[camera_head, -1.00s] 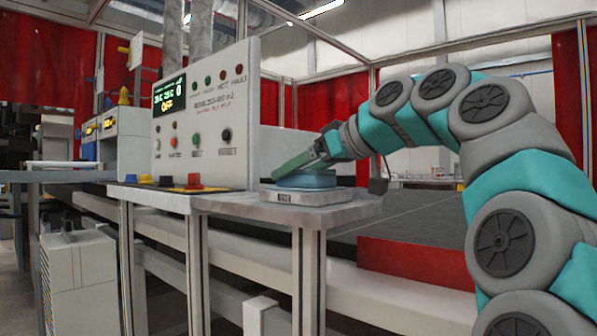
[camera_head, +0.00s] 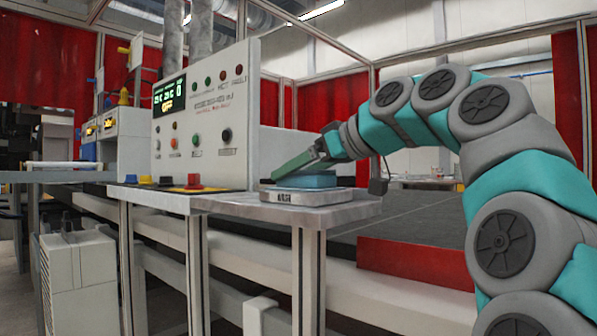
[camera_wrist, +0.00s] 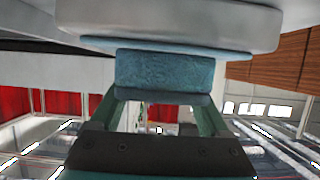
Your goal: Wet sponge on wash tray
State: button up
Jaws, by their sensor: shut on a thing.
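The blue sponge (camera_head: 319,181) is at the wash tray, a shallow grey tray (camera_head: 300,197) on the bench corner. My gripper (camera_head: 297,164) reaches down at a slant from the right, its green fingers shut on the sponge. In the wrist view the sponge (camera_wrist: 165,72) sits between the two fingers (camera_wrist: 160,100). Its far side is close to a thin blue layer on the tray (camera_wrist: 165,22). The sponge appears to touch the tray; the exact contact line is hard to see.
The bench top (camera_head: 345,211) is narrow around the tray. A white control panel (camera_head: 206,120) stands close behind and left, with a red button (camera_head: 194,180) at its foot. A red block (camera_head: 415,262) and dark conveyor (camera_head: 425,220) lie to the right.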

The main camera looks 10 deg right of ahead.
jog(key=shift+f, duration=0.1)
jog(key=shift+r+p, duration=3.15)
jog(key=shift+r, duration=0.45)
jog(key=shift+f, duration=0.1)
